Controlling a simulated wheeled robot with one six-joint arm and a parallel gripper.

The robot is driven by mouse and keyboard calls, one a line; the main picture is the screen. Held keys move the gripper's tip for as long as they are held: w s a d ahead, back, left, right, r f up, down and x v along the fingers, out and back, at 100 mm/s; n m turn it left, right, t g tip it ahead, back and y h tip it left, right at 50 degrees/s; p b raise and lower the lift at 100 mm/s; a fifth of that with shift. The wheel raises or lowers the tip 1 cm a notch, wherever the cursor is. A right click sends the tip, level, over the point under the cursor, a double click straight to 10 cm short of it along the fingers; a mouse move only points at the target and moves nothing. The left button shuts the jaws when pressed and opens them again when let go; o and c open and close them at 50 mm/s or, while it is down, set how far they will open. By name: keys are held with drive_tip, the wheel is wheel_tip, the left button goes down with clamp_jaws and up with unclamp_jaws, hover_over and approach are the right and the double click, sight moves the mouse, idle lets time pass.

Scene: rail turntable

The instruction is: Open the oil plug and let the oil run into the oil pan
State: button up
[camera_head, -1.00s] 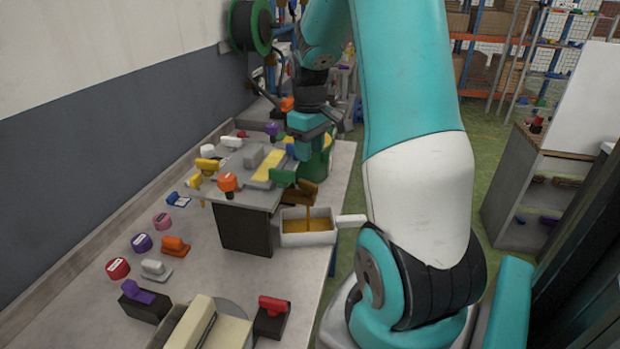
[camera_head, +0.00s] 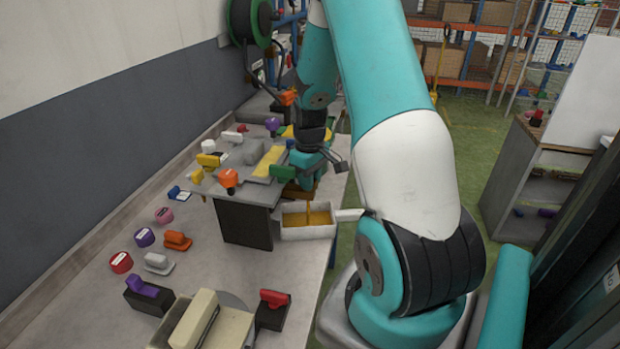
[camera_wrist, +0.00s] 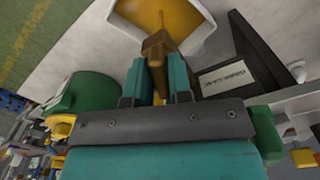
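The brown oil plug (camera_wrist: 155,46) sits at the front of the raised bench unit, above the oil pan (camera_head: 326,234). The white, handled pan stands on the bench edge and shows large in the wrist view (camera_wrist: 118,10). A thin stream of golden oil (camera_head: 309,211) runs from the plug into the pan, where oil covers the bottom. My gripper (camera_wrist: 160,72) has its teal fingers on both sides of the plug's brown handle. The fingers hide part of it, and I cannot tell whether they press on it. In the head view my wrist covers most of the plug.
A green handle (camera_head: 282,172) and an orange knob (camera_head: 229,178) are close to my gripper on the unit. A green cylinder (camera_wrist: 82,92) stands beside it. Several coloured caps and handles lie on the bench at left.

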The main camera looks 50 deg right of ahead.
clamp_jaws()
drive_tip(key=shift+d+n, duration=0.1)
drive_tip(key=shift+n, duration=1.4)
drive_tip(key=shift+o, duration=2.4)
unclamp_jaws()
drive_tip(key=shift+r, duration=0.1)
wheel_tip(320, 180, up, 17)
drive_tip(key=b, duration=0.3)
drive_tip(key=shift+r, duration=0.2)
